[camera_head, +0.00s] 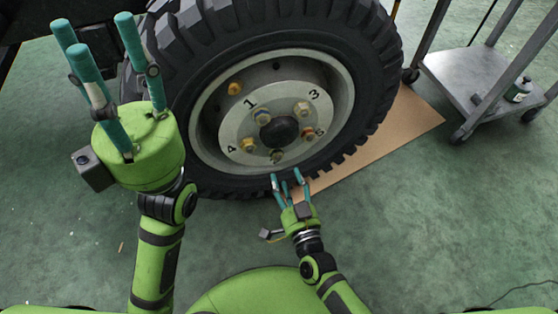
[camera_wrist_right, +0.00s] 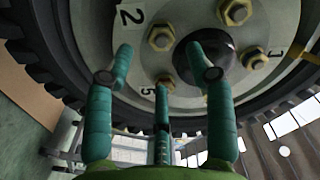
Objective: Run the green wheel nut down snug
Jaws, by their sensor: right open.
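The wheel (camera_head: 220,170) stands upright with a pale hub and a dark round centre cap (camera_head: 279,131). A dull greenish nut (camera_head: 276,155) sits low on the hub below the cap; I take it for the green nut, but its colour is faint. Its seating cannot be told. My right gripper (camera_head: 287,177) is open and empty, its three teal fingers pointing up at the lower wheel. In the right wrist view its fingers (camera_wrist_right: 160,62) are spread before the hub, apart from the nuts as far as I can tell. My left gripper (camera_head: 92,34) is open and empty, left of the tyre.
Other nuts sit round the hub: a yellow one (camera_head: 249,145), a blue-tinted one (camera_head: 263,116), a reddish one (camera_head: 307,132). A brown board (camera_head: 408,120) lies under the wheel.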

